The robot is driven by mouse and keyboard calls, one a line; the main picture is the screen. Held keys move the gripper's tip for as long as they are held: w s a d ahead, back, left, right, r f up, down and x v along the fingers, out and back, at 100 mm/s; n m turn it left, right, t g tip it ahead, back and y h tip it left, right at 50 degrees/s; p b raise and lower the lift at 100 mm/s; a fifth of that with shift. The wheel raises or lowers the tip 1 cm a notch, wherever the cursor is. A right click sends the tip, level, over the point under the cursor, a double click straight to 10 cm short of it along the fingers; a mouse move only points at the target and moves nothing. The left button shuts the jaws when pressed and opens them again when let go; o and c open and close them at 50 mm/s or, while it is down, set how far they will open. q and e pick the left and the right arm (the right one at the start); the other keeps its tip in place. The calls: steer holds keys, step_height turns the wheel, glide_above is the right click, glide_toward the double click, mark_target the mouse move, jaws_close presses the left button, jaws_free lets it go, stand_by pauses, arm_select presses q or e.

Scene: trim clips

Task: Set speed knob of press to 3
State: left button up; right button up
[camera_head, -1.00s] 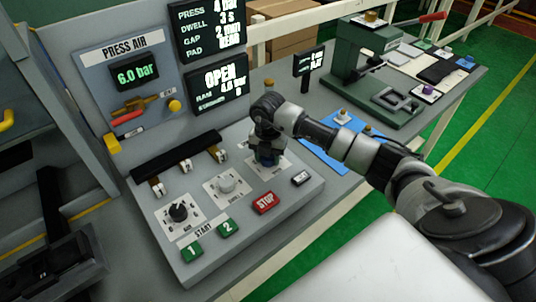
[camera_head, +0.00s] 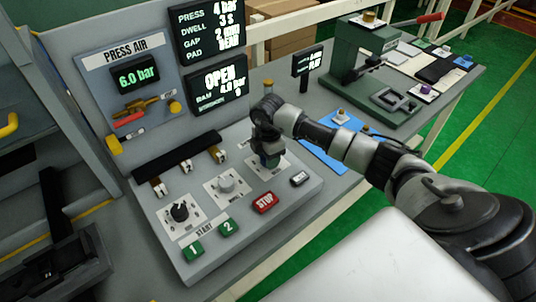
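The press control panel (camera_head: 225,245) is a grey sloped box with three knobs in a row on white dial plates. The black knob (camera_head: 180,211) is at the left and the grey-white knob (camera_head: 226,184) is in the middle. The third dial plate (camera_head: 275,174) is at the right, and its knob is hidden by my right gripper. My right gripper (camera_head: 270,162) points down at this dial from above; its fingers are too dark and small to tell open from shut. The dial lettering is too small to read. My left gripper is not in view.
A red STOP button (camera_head: 264,203) and green buttons 1 (camera_head: 194,251) and 2 (camera_head: 228,228) sit along the panel's front. Switches (camera_head: 187,166) line its back. Display screens (camera_head: 214,78) stand behind. A green hand press (camera_head: 370,65) stands at the right rear.

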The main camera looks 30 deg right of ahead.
steer(key=shift+m, duration=0.3)
steer(key=o, duration=0.9)
step_height(320, 180, up, 11)
steer(key=shift+f+b, duration=0.1)
steer(key=shift+b, duration=1.1)
